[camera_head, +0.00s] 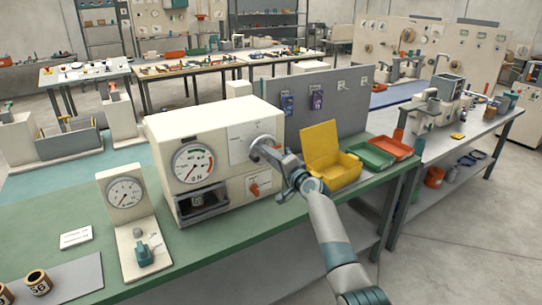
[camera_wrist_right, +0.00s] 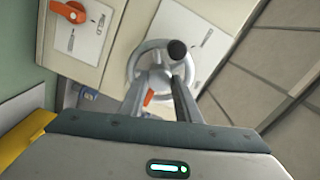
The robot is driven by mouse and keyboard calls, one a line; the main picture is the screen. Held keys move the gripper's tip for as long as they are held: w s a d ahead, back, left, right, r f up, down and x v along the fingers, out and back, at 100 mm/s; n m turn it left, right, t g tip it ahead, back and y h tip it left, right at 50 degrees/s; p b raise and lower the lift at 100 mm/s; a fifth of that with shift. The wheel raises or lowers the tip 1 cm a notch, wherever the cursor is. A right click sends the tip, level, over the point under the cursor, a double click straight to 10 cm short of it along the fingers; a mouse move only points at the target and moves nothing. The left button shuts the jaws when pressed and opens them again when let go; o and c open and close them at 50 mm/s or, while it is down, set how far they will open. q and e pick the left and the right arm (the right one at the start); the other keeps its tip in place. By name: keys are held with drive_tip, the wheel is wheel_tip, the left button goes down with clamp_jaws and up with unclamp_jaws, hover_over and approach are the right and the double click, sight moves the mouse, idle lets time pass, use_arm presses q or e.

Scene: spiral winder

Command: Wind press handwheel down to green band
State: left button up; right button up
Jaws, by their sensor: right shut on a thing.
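The press is a cream box (camera_head: 205,120) on the green bench. Its round dial (camera_head: 193,163) has a green band at the upper right; the needle's exact reading is too small to tell. The grey handwheel (camera_head: 262,146) is on the right part of the front, partly hidden by my gripper. In the right wrist view the handwheel (camera_wrist_right: 136,66) shows a pale rim and a black knob (camera_wrist_right: 177,50). My right gripper (camera_wrist_right: 160,82) is shut on the handwheel, its two fingers reaching over it near the hub and knob. My left gripper is in neither view.
An orange switch (camera_head: 254,189) sits below the handwheel. A smaller gauge stand (camera_head: 124,192) is left of the press. An open yellow box (camera_head: 335,178), a green tray (camera_head: 370,153) and a red tray (camera_head: 392,147) stand to the right. A grey panel rises behind.

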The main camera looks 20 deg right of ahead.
drive_tip(key=shift+f+m+p, duration=0.15)
drive_tip(key=shift+m+p, duration=3.75)
drive_tip(key=shift+m, duration=5)
drive_tip(key=o, duration=1)
drive_tip(key=shift+o, duration=0.2)
drive_tip(key=shift+s, duration=0.15)
